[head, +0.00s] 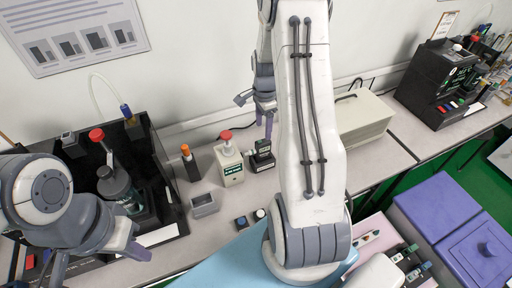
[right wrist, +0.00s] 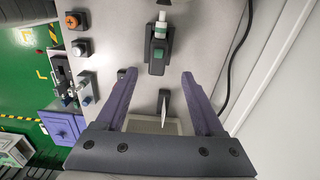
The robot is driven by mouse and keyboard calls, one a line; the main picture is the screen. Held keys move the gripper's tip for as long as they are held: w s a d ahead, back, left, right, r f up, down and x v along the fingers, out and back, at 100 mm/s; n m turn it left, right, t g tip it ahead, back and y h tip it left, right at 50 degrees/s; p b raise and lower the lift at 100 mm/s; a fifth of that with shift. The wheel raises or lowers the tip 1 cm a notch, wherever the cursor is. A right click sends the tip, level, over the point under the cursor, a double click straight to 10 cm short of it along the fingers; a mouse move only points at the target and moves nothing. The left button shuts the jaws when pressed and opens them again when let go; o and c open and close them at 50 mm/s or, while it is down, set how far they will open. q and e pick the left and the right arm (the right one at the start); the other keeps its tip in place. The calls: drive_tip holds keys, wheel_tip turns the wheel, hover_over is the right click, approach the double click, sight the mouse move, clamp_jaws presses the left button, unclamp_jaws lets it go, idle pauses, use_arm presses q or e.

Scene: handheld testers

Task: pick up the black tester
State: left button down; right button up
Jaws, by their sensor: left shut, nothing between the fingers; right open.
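The black tester (head: 262,157) stands on the grey bench near the wall, beside a white tester with a red knob (head: 229,163). In the right wrist view the black tester (right wrist: 157,55) has a green patch and a pale top, and lies just beyond the fingertips. My right gripper (head: 265,117) hangs above and close to the tester in the head view. Its fingers are open and apart in the right wrist view (right wrist: 160,75), with nothing held. My left gripper (head: 130,246) is shut and empty at the lower left, away from the tester.
A dark, orange-capped item (head: 189,162) and a small grey box (head: 204,204) stand to the left. A black tray (head: 170,190) holds a red-knobbed device. A beige case (head: 362,118) stands right of my arm. A black cable (right wrist: 236,70) runs along the wall.

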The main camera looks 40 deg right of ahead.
sight(263, 147)
drive_tip(key=f, duration=0.2)
drive_tip(key=f+p, duration=0.1)
drive_tip(key=f, duration=0.2)
drive_tip(key=shift+w+d+f, duration=0.1)
drive_tip(key=shift+d, duration=0.1)
drive_tip(key=f, duration=0.1)
drive_tip(key=f+p, duration=0.1)
drive_tip(key=f, duration=0.2)
drive_tip(key=shift+s+a+p, duration=0.3)
drive_tip(key=shift+a, duration=0.05)
drive_tip(key=shift+f, duration=0.65)
clamp_jaws()
